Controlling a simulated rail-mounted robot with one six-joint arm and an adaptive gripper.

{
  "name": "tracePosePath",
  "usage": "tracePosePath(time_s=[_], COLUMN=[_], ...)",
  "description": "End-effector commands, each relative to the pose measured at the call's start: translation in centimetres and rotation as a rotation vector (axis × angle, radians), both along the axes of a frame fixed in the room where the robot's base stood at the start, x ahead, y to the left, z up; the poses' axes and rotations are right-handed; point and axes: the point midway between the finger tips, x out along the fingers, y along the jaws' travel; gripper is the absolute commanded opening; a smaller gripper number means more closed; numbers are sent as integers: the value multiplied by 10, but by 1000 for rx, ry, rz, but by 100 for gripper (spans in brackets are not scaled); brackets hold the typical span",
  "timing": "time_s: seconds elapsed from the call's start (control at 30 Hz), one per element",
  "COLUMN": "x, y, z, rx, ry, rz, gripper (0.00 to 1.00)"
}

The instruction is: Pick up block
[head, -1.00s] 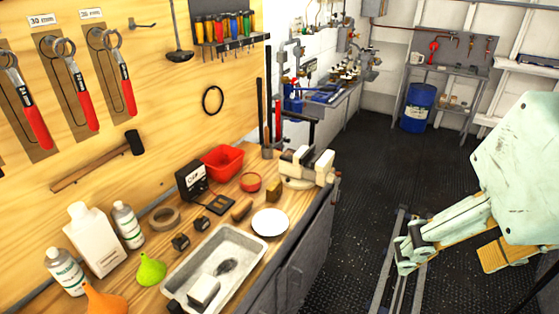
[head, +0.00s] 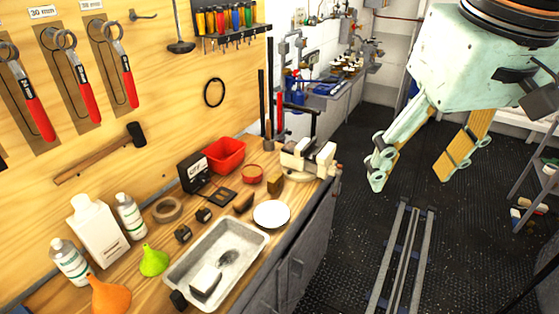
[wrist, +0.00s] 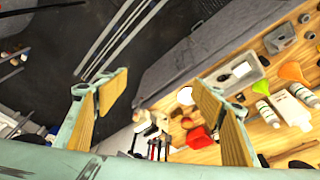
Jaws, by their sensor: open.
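A small brown block (head: 275,184) stands on the wooden bench, between the vise and the white plate (head: 271,214). A white block (head: 205,281) lies in the grey metal tray (head: 185,262); it also shows in the wrist view (wrist: 242,69). Two small dark cubes (head: 203,215) sit left of the plate. Which one the task means, I cannot tell. My gripper (head: 411,175) is open and empty, in the air over the floor, right of the bench. In the wrist view its two yellow-padded fingers (wrist: 158,90) are wide apart with nothing between them.
The bench also holds a red bin (head: 224,155), a vise (head: 307,160), bottles (head: 98,230), a green funnel (head: 153,261) and an orange funnel (head: 108,295). Tools hang on the wooden wall. Floor rails (head: 402,255) run beside the bench over open dark floor.

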Motion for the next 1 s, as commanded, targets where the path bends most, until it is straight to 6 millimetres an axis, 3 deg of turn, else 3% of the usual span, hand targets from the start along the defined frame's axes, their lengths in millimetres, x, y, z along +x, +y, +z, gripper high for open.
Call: tracePosePath(time_s=[0.53, 1.0], x=[97, 179], y=[25, 52], z=[3, -12], rx=[-29, -53], ry=[45, 82], rz=[141, 264], gripper=[61, 61])
